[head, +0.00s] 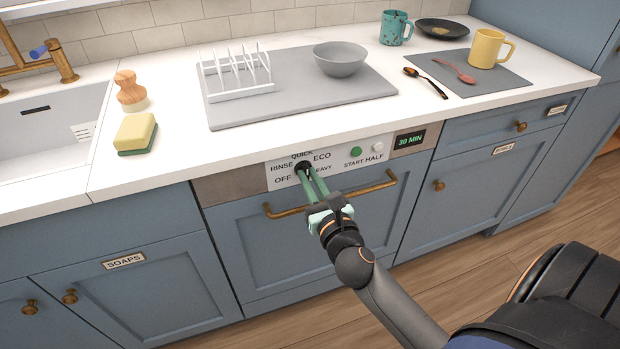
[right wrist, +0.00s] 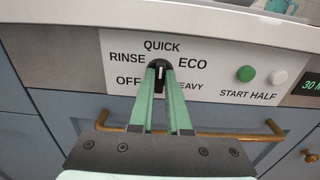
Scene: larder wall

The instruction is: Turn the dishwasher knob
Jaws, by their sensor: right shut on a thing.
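The dishwasher knob (head: 303,166) is small, round and black, on a white panel (right wrist: 212,92) marked OFF, RINSE, QUICK, ECO and HEAVY. In the right wrist view the knob (right wrist: 158,64) shows a pale mark between my fingers, roughly upright in line with QUICK; its exact setting is hard to tell. My right gripper (head: 308,173) has its green fingers shut on the knob from the front and partly covers it and the word HEAVY. The display (head: 409,140) reads 30 MIN. My left gripper is not in view.
A brass handle bar (head: 378,186) runs across the dishwasher door below the panel, close under my right gripper. A green button (head: 356,152) and a white one (head: 377,147) sit right of the knob. The countertop (head: 190,152) overhangs just above.

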